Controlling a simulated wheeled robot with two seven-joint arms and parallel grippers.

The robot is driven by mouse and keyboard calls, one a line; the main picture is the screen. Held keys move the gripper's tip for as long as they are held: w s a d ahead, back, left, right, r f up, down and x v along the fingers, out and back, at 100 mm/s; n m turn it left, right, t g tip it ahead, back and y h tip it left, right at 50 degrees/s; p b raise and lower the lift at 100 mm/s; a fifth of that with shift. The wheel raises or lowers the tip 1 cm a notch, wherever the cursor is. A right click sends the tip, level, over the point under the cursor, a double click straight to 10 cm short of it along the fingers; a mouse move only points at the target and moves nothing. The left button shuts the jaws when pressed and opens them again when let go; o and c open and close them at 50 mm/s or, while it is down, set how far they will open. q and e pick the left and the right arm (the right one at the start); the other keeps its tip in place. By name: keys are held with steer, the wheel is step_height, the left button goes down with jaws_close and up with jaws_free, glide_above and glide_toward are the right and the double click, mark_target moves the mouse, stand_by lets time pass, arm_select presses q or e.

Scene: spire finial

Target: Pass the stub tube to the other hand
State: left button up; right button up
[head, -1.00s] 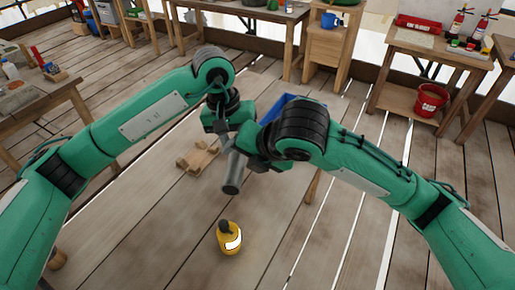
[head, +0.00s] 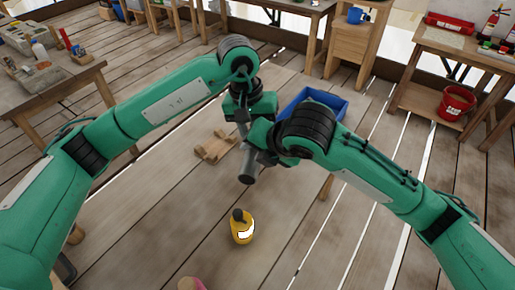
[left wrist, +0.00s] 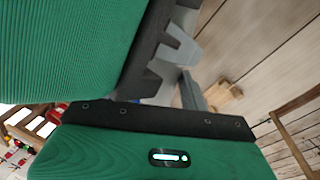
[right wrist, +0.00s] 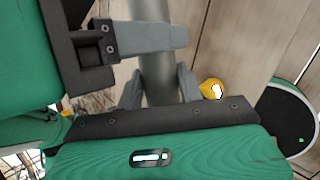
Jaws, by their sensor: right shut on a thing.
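The stub tube (head: 247,166) is a grey cylinder hanging tilted above the plank table in the head view. My right gripper (head: 257,148) is shut on it; the right wrist view shows the tube (right wrist: 158,75) between its grey fingers. My left gripper (head: 240,110) is just above the right gripper, close to the tube's upper end. That end is hidden behind the grippers in the head view. The left wrist view shows notched grey left fingers (left wrist: 180,65), but their gap is unclear, and I cannot tell whether they touch the tube.
A yellow bottle (head: 242,231) with a dark top stands below the tube. A wooden block piece (head: 213,148) lies to the left, and a blue bin (head: 335,101) is behind the right arm. Side benches stand farther off.

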arm_select(q)
steer(key=o, duration=0.3)
step_height(320, 180, up, 12)
steer(key=a, duration=0.2)
steer(key=shift+w+a, duration=0.2)
